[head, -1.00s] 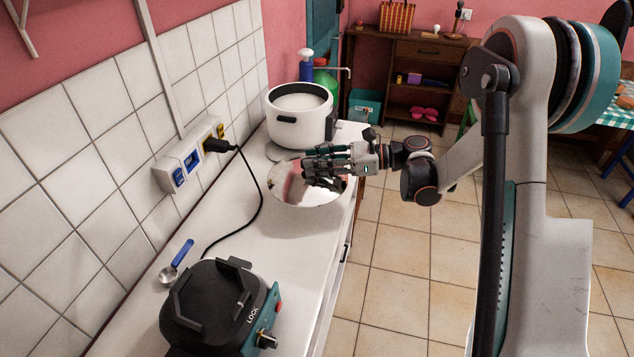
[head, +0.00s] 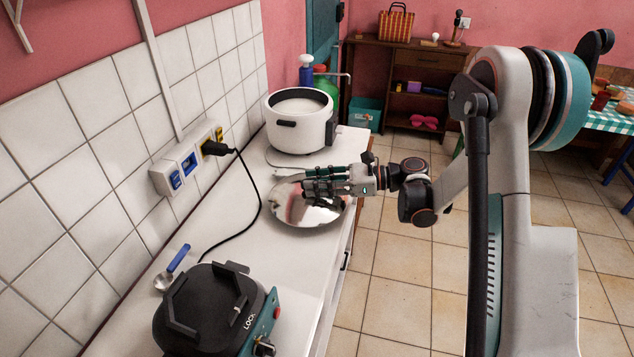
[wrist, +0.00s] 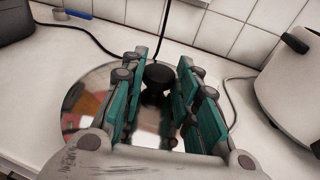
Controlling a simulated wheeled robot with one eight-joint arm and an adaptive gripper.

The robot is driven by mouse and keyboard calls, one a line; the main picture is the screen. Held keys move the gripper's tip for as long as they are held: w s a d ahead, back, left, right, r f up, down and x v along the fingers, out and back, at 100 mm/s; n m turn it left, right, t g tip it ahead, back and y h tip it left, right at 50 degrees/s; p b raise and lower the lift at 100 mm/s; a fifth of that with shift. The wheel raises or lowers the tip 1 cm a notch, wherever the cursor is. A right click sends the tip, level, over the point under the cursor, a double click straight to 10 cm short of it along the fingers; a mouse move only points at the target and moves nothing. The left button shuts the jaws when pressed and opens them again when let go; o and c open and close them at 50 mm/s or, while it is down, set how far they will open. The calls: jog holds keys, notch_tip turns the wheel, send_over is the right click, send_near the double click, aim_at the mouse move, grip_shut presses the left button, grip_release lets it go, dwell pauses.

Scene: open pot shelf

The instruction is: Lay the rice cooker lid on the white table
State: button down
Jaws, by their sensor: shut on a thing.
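The rice cooker lid is a round, mirror-like metal disc (head: 300,213) with a black knob (wrist: 158,76). In the head view it is over the white table (head: 235,232), between the white cooker and a black appliance. My gripper (head: 312,187) is above the lid. In the wrist view its teal-padded fingers (wrist: 158,90) are on both sides of the knob, shut on it. The lid (wrist: 88,82) looks about level; I cannot tell whether its underside touches the table. The white rice cooker pot (head: 300,127) stands open behind the lid; its body also shows at right in the wrist view (wrist: 285,95).
A black appliance marked LOCK (head: 208,305) and a blue-handled spoon (head: 174,264) are at the near end. A black cable (head: 257,190) runs from the wall socket (head: 188,160) across the table, left of the lid. Bare white surface lies between lid and appliance.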

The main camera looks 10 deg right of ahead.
jog(key=c, duration=1.2)
grip_release()
jog(key=shift+r, duration=0.15)
jog(key=shift+r+p, duration=0.25)
jog(key=shift+p, duration=0.2)
jog(key=p+v, duration=0.3)
jog(key=v, duration=0.9)
jog(key=shift+f, duration=0.1)
